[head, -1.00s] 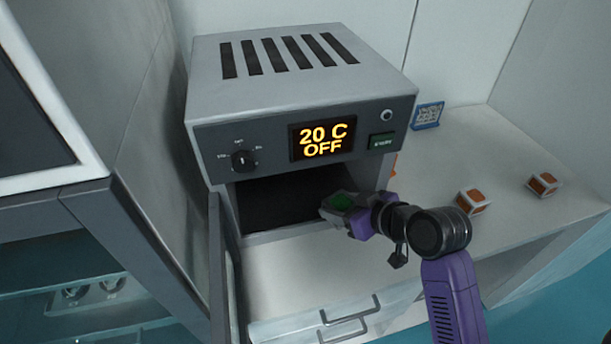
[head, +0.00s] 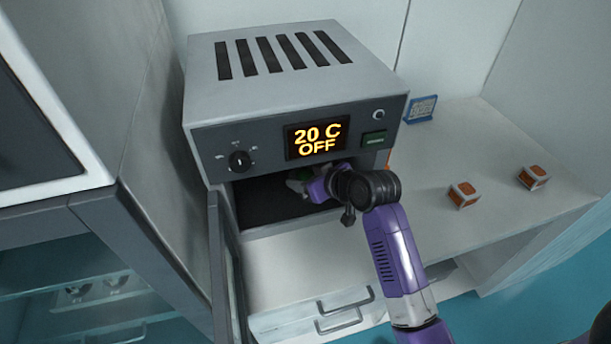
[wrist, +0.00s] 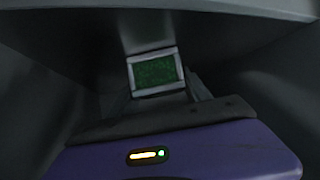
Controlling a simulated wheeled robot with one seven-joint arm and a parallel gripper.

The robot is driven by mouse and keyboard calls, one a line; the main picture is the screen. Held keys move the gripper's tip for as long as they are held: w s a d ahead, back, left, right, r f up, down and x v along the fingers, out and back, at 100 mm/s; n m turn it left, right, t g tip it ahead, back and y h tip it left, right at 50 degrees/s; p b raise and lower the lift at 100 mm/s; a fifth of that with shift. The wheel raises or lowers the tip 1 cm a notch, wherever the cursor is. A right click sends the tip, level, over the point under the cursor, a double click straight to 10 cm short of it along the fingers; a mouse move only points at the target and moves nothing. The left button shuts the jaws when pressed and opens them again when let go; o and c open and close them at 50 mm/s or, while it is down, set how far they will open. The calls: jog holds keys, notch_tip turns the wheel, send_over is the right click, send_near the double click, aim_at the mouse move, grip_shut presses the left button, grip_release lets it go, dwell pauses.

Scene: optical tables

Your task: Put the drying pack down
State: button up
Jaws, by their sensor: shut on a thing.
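The drying pack (wrist: 154,71) shows in the wrist view as a small block with a pale grey frame around a dark green speckled face. My gripper (head: 302,184) is shut on it, inside the open front of the oven (head: 290,80). In the head view only a bit of green and grey shows at my gripper's tip, under the oven's front panel. In the wrist view the pack is ahead of my purple gripper body, in the dark chamber. Whether the pack touches the chamber floor cannot be told.
The oven display reads 20 C OFF. Its door (head: 224,270) hangs open at the left of the opening.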

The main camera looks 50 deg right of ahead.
jog(key=shift+f, duration=0.15)
jog(key=o, duration=1.7)
jog(key=shift+c, duration=0.2)
